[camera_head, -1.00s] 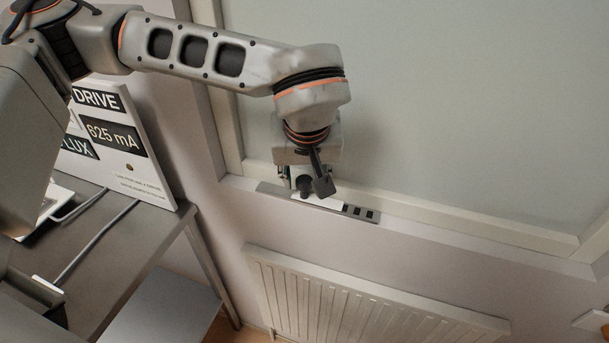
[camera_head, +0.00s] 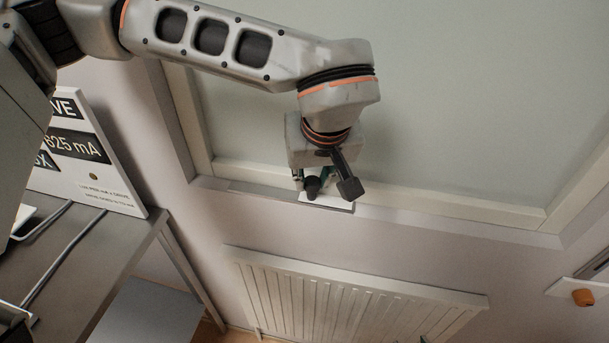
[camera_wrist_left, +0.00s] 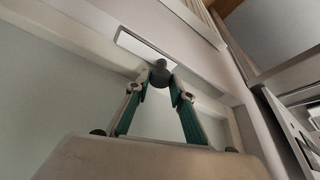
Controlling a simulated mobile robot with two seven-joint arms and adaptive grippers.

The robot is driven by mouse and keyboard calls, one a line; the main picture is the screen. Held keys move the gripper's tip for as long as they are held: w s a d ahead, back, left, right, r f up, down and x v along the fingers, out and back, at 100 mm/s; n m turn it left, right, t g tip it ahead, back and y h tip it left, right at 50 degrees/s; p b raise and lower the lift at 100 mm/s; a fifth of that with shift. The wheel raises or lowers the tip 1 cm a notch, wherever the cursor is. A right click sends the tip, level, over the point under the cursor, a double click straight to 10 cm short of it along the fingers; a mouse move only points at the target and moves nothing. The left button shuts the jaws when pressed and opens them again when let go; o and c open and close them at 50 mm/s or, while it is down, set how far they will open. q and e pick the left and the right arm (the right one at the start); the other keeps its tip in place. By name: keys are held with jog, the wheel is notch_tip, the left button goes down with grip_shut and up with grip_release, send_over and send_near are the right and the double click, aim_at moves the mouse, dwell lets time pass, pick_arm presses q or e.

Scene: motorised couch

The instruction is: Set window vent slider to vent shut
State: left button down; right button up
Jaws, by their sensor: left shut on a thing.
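The window vent slider is a white plate (camera_head: 338,204) with a dark round knob (camera_head: 312,187), on a narrow grey vent strip (camera_head: 245,188) along the bottom window frame. The plate sits at the strip's right end, and no dark slots show there. In the left wrist view the knob (camera_wrist_left: 160,74) stands out from the white plate (camera_wrist_left: 132,43). My left gripper (camera_head: 311,182) is at the strip, its green-padded fingers (camera_wrist_left: 158,84) shut on the knob from both sides. The gripper partly hides the plate. My right gripper is not in view.
A white radiator (camera_head: 350,300) hangs on the wall below the window. A grey table (camera_head: 100,255) with a sign panel (camera_head: 85,150) and cables stands at the left. A white ledge with an orange knob (camera_head: 583,297) is at the far right.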

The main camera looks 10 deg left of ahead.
pick_arm(q)
jog(key=shift+d, duration=0.15)
jog(key=c, duration=2.1)
grip_release()
jog(key=o, duration=0.3)
jog(key=shift+d, duration=0.15)
jog(key=shift+o, duration=0.2)
jog(key=shift+r, duration=0.1)
jog(key=v, duration=1.2)
